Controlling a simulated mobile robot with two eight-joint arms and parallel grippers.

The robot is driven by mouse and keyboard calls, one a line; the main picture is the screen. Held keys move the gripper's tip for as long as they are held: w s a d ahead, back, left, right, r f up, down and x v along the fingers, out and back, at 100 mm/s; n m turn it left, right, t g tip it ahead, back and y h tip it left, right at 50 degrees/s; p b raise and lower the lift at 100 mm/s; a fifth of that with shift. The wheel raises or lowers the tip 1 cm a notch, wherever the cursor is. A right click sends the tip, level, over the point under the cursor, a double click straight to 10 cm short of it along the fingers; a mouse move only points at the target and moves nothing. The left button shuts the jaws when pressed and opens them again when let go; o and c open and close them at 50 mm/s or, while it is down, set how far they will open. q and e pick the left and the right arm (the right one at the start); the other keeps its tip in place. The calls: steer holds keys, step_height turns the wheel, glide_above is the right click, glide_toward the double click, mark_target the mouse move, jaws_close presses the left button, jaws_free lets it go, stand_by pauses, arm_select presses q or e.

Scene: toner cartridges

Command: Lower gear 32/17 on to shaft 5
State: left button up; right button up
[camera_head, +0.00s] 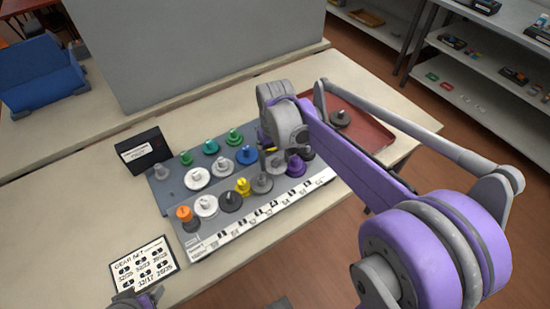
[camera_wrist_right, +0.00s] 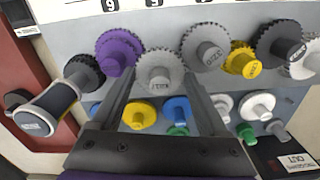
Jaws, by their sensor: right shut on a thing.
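My right gripper (camera_head: 276,160) is over the near row of gears on the grey board. In the right wrist view its two fingers (camera_wrist_right: 158,82) stand either side of a light grey gear (camera_wrist_right: 158,68), and the gripper is shut on it. The gear's label is too small to read, so I cannot confirm it is 32/17. It sits between a purple gear (camera_wrist_right: 118,52) and a darker grey gear (camera_wrist_right: 205,46). Whether a shaft is inside it is hidden. My left gripper (camera_head: 138,299) is at the bottom edge, partly cut off.
The grey board (camera_head: 180,185) carries several coloured gears in two rows, close around the right gripper. A red tray (camera_head: 375,135) with a dark gear (camera_head: 340,118) is at the right. A black box (camera_head: 143,150) and a printed card (camera_head: 143,262) are at the left.

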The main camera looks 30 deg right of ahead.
mark_target(275, 159)
steer(key=shift+f, duration=0.4)
steer(key=o, duration=1.2)
steer(key=shift+o, duration=0.2)
step_height(275, 159, up, 11)
steer(key=shift+a+f+p, duration=0.1)
steer(key=shift+p, duration=0.25)
